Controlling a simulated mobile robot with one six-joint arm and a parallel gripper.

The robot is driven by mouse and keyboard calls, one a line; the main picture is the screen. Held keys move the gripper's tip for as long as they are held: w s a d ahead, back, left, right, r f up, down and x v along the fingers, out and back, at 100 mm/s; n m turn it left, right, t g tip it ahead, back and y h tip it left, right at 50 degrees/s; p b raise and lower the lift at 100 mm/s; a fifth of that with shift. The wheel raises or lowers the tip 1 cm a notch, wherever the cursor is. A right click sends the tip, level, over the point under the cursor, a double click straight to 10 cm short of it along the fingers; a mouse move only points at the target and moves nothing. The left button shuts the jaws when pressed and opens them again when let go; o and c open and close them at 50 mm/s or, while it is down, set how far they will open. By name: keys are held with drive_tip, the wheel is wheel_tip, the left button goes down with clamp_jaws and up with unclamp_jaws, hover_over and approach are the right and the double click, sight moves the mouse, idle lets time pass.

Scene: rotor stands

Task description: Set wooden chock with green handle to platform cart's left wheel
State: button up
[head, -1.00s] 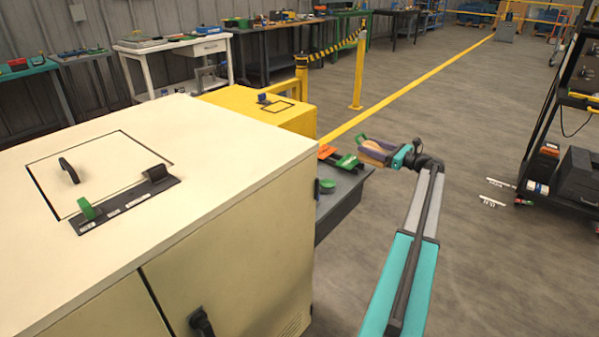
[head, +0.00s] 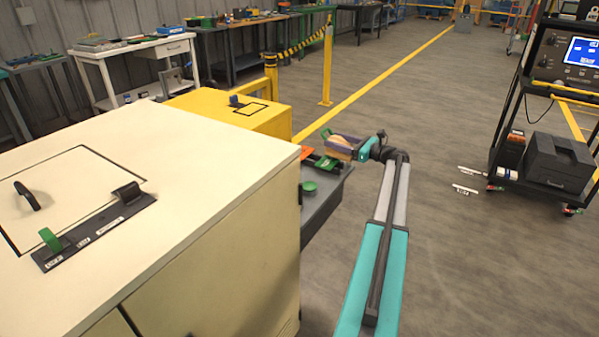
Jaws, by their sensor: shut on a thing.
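My gripper (head: 347,149) is at the end of my extended arm, right of the grey bench. It is shut on a wooden chock (head: 341,142) with a green handle (head: 326,132), held up in the air. The jaws hide part of the chock. A black wheeled cart (head: 503,130) stands at the right, well apart from my gripper. A wheel (head: 494,188) with red on it shows at its near left corner. White floor markings (head: 465,189) lie just left of that wheel; their writing is too small to read.
A cream cabinet (head: 215,180) fills the left foreground. Behind it are a yellow box (head: 205,98) and a grey bench (head: 322,205) with orange and green items. A yellow post (head: 328,60) stands beyond. The floor between my arm and the cart is clear.

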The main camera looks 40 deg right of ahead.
drive_tip(key=a, duration=0.5)
drive_tip(key=w+a+f+b, duration=0.1)
drive_tip(key=a, duration=0.4)
drive_tip(key=w+a, duration=0.1)
drive_tip(key=a, duration=0.4)
drive_tip(key=shift+w+a+f+b, duration=0.1)
drive_tip(key=shift+f+b, duration=0.1)
drive_tip(key=shift+b, duration=0.15)
drive_tip(key=shift+f, duration=0.1)
drive_tip(key=shift+f+b, duration=0.45)
drive_tip(key=shift+f, duration=1.2)
drive_tip(key=o, duration=1.4)
drive_tip(key=shift+f, duration=0.15)
drive_tip(key=shift+s, duration=0.55)
drive_tip(key=p+v, duration=0.1)
drive_tip(key=v, duration=1)
